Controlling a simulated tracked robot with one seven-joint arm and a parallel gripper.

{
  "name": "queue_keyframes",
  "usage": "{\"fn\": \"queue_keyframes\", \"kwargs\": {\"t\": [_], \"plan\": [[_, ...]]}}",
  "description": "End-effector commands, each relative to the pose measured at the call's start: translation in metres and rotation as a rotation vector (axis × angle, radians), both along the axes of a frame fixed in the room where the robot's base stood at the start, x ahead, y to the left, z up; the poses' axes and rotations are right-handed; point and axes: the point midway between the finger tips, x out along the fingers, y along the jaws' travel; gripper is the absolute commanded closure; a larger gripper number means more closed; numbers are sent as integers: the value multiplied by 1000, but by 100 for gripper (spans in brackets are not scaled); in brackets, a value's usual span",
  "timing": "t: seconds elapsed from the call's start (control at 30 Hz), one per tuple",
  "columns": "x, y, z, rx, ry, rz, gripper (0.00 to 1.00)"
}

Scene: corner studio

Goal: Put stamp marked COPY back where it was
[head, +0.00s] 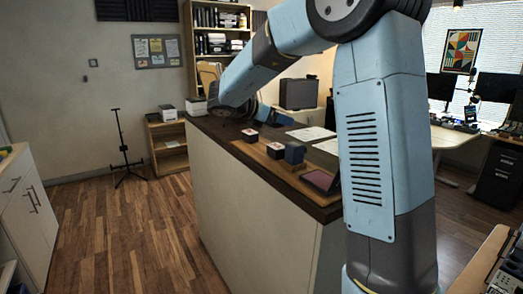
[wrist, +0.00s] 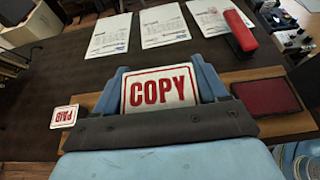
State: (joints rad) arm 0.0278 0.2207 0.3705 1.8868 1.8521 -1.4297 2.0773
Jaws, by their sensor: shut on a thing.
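My gripper (wrist: 158,68) is shut on the stamp marked COPY (wrist: 160,92), a white block face with a red border and red letters, held between the two blue fingers. The label faces the wrist camera. A wooden tray (wrist: 232,76) lies on the dark counter behind and below the fingers. My gripper hides its middle. The stamp marked PAID (wrist: 65,117) is left of my gripper, and a dark red ink pad (wrist: 267,97) is on the tray to the right.
Three printed sheets (wrist: 163,25) lie beyond the tray, with a red stapler (wrist: 239,30) to their right. The counter (wrist: 50,65) is bare between sheets and tray. In the head view, a dark box (head: 298,93) stands behind the counter.

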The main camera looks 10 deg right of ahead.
Motion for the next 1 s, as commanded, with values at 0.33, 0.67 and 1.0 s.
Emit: {"fn": "queue_keyframes", "kwargs": {"t": [0.33, 0.67, 1.0], "plan": [[32, 1, -16, 0, 2, 0, 64], [89, 1, -41, 1, 3, 0, 64], [128, 2, -86, 0, 2, 0, 64]]}}
